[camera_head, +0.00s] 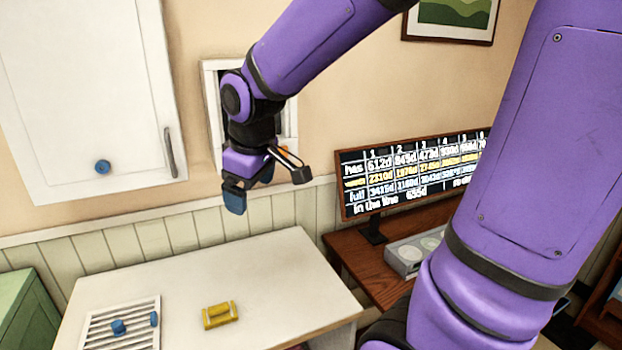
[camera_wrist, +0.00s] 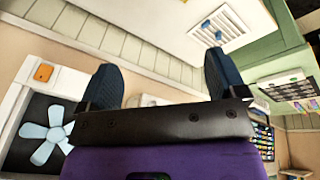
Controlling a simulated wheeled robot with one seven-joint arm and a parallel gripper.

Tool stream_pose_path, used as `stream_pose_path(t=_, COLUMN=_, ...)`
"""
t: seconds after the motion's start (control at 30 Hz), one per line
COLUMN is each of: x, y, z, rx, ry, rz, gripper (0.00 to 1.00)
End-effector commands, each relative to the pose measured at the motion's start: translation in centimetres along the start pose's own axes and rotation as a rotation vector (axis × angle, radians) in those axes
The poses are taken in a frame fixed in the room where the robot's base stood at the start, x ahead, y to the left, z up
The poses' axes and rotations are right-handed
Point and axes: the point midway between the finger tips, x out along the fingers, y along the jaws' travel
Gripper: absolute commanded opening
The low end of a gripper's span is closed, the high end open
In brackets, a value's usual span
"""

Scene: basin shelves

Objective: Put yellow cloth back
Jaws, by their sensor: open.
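A yellow cloth (camera_head: 220,314), folded or rolled into a small block, lies on the white countertop (camera_head: 275,270) right of a slatted grille. My gripper (camera_head: 236,198) is in the air above and behind the counter, close to the wall, well clear of the cloth. In the wrist view my gripper (camera_wrist: 160,78) shows two dark blue fingers spread apart with nothing between them. I do not see the cloth in the wrist view.
The slatted grille (camera_head: 98,333) carries small blue pieces. A white wall cabinet (camera_head: 80,90) hangs at left. A framed opening (camera_head: 209,100) is behind my arm; the wrist view shows a fan (camera_wrist: 45,132). A lit display board (camera_head: 415,175) stands on a brown desk at right.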

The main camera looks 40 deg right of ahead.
Motion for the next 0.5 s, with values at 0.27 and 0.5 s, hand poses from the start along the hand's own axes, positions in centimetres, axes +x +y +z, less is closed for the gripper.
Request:
stream_pose_path(t=0.27, x=-6.3, y=-1.6, z=5.8, rx=0.245, ry=0.097, rz=0.013, gripper=0.90)
stream_pose_path(t=0.5, x=-9.2, y=-3.3, z=10.2, rx=0.415, ry=0.163, rz=-0.003, gripper=0.90)
